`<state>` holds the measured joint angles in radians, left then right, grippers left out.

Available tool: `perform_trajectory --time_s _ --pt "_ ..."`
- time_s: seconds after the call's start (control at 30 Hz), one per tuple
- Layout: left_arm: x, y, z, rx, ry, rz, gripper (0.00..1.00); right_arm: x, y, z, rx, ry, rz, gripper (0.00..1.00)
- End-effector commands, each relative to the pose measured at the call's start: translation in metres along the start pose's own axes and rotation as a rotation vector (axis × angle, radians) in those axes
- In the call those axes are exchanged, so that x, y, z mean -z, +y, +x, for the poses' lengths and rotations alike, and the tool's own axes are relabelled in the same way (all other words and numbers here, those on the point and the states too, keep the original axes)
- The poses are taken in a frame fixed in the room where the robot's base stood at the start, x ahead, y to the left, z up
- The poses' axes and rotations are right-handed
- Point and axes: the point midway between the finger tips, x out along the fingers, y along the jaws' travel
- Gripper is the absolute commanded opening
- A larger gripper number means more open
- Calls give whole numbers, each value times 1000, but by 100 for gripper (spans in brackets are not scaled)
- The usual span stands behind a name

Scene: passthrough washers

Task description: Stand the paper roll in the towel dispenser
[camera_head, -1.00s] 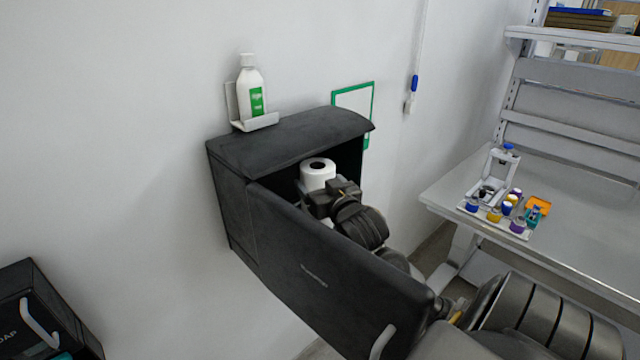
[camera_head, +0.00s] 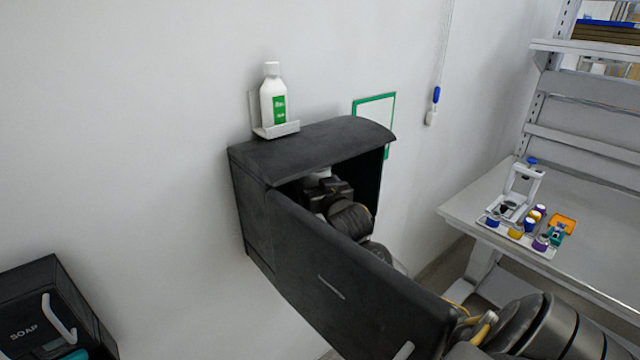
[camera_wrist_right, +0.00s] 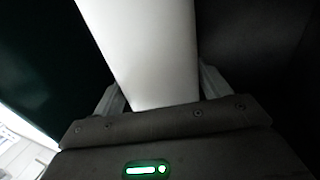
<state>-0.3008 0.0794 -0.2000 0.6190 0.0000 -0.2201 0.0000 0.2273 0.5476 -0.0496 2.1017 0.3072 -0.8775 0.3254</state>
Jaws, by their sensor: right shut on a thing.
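The black towel dispenser (camera_head: 255,205) hangs on the white wall with its front door (camera_head: 335,275) swung open toward me. My right gripper (camera_head: 325,183) reaches inside the dispenser's opening, behind the door. It is shut on the white paper roll (camera_wrist_right: 150,50), which fills the space between the fingers in the right wrist view. Only a small white part of the roll shows in the head view, under the dispenser's top. The dispenser's floor and the roll's lower end are hidden. My left gripper is not in view.
A white bottle (camera_head: 273,98) stands in a wall holder just above the dispenser. A black soap box (camera_head: 50,305) is at the lower left. A grey workbench (camera_head: 470,200) with a rack of small containers (camera_head: 530,225) stands at the right. A green-framed sign (camera_head: 375,105) hangs behind.

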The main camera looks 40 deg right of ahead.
Motion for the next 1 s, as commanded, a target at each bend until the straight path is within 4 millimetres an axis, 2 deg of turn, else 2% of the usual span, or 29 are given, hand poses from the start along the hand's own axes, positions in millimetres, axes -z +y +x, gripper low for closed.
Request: perform_trajectory --time_s 0.47,0.5,0.67,1.0 --pt "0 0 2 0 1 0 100 -6 1 0 0 3 0 38" --pt "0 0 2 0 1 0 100 -6 1 0 0 3 0 77" --pt "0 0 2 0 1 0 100 -6 1 0 0 3 0 98" --pt "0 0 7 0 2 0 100 -9 0 -6 0 0 -1 100"
